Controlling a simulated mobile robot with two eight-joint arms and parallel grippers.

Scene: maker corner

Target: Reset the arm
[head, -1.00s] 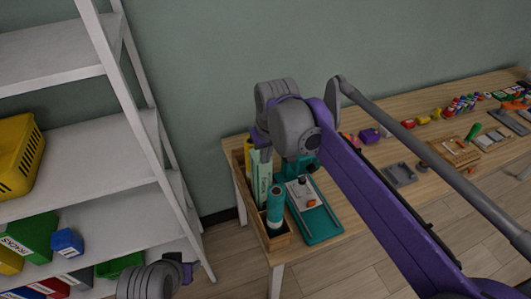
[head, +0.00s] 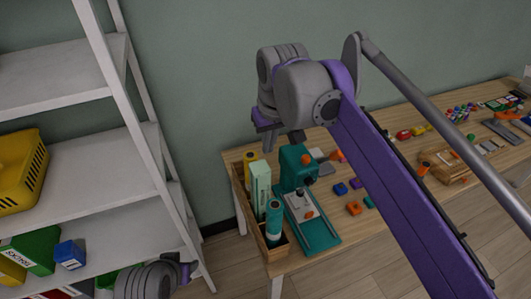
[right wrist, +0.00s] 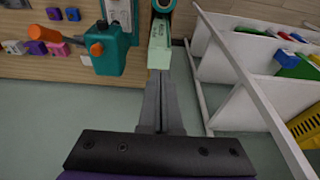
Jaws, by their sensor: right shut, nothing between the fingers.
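My right arm reaches in from the right in the head view, its purple link running up to a grey wrist over the back left end of the table. My right gripper (head: 269,141) points down above the pale green box (head: 261,184) in the wooden organizer. In the right wrist view the right gripper (right wrist: 159,78) has its fingers together, with nothing between them. The box's end (right wrist: 159,52) shows just past the tips; I cannot tell whether they touch. My left gripper (head: 187,271) shows only in part at the bottom left, its fingers not clear.
A teal press-like machine (head: 316,234) stands beside the organizer (head: 278,252). Small coloured parts, grey trays and a wooden block lie along the wooden table (head: 350,238). A white shelf (head: 90,190) with a yellow basket (head: 22,170) and coloured boxes stands left. Floor shows between shelf and table.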

